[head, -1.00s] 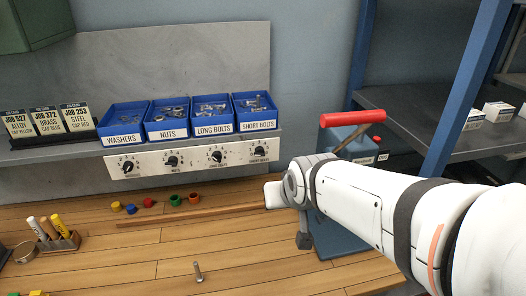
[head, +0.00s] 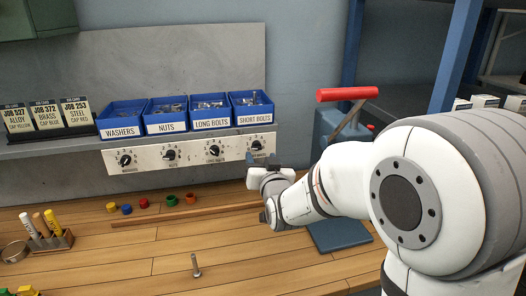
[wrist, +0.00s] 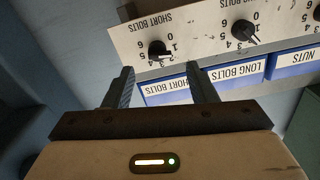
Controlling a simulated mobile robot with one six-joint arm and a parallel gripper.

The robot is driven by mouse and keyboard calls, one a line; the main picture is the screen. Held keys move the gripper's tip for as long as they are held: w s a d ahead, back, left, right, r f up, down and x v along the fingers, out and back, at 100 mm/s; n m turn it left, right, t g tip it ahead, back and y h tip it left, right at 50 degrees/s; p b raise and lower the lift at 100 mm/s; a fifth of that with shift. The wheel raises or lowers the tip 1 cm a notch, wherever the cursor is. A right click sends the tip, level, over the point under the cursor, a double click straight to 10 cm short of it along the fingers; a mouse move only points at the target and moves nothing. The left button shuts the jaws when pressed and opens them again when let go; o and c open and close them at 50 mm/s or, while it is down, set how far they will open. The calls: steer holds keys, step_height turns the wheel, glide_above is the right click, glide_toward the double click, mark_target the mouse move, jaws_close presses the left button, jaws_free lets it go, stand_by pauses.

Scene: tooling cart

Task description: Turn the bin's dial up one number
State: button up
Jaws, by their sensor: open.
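A white panel (head: 190,155) under the bins carries a row of black dials with printed numbers. The dials sit under washers (head: 125,160), nuts (head: 169,155), long bolts (head: 214,151) and short bolts (head: 256,146). My gripper (head: 263,159) is in front of the short bolts dial, just below it in the head view. In the wrist view, which is upside down, my gripper (wrist: 160,70) is open and empty, its fingers pointing toward the short bolts dial (wrist: 159,49). That dial shows between and beyond the fingertips, apparently not touched. The long bolts dial (wrist: 244,32) is beside it.
Blue bins (head: 210,111) stand on the shelf above the panel. A red-handled press (head: 346,94) stands to the right. Coloured caps (head: 171,200), a wooden strip, a marker holder (head: 50,241) and an upright bolt (head: 196,266) are on the wooden bench.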

mark_target(257, 149)
steer(key=p+x, duration=0.1)
steer(key=x, duration=0.4)
steer(key=shift+w, duration=0.4)
